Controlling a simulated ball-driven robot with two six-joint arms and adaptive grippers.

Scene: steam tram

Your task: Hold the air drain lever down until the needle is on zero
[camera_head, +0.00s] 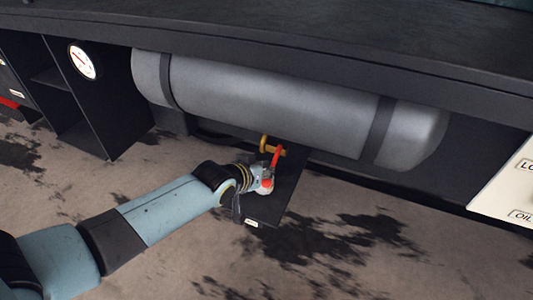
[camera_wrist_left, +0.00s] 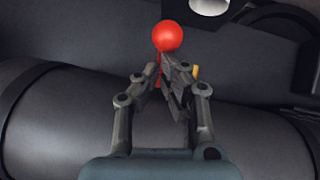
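The air drain lever (camera_head: 276,155) is a red handle at a brass pipe fitting (camera_head: 264,143) under the grey tank. Its red ball knob (camera_wrist_left: 167,36) shows just beyond my fingertips in the left wrist view. My left gripper (camera_head: 267,183) is at the knob end of the lever. In the left wrist view its fingers (camera_wrist_left: 172,66) are brought together, with a bit of red stem beside them. I cannot tell if they touch the lever. The round white gauge (camera_head: 83,62) has a red needle slanting to the upper left; its numbers are too small to read.
The grey tank (camera_head: 275,97) hangs under a dark ledge (camera_head: 300,45). A black plate (camera_head: 276,200) with a small label lies below the lever. Dark open compartments (camera_head: 100,100) stand at left and a cream labelled box (camera_head: 505,190) at right. The stained floor in front is clear.

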